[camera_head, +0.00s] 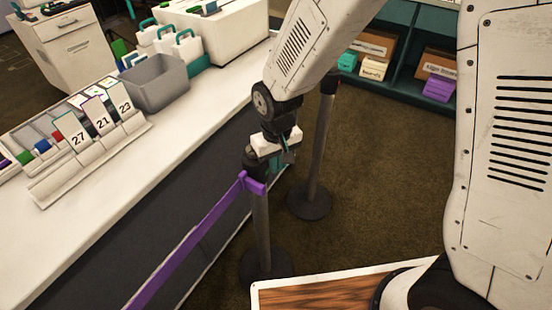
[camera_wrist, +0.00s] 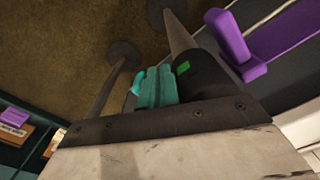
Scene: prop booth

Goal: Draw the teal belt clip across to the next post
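The teal belt clip (camera_wrist: 155,88) shows in the wrist view at the edge of my gripper, beside the dark head of the near post (camera_wrist: 202,75). Only slivers of it show in the head view (camera_head: 284,158), below my gripper (camera_head: 276,155). My gripper is right at the top of the near post (camera_head: 262,230). Its fingers are hidden, so I cannot tell whether they are closed on the clip or whether the clip is still seated on the post. The other post (camera_head: 319,150) stands behind and to the right, on a round base.
A purple belt (camera_head: 190,243) runs to a purple clip (camera_head: 251,183) on the near post. The white counter (camera_head: 95,215) holds number cards (camera_head: 101,117) and a grey bin (camera_head: 155,84). A teal shelf (camera_head: 400,84) stands at back right. Brown carpet lies open before it.

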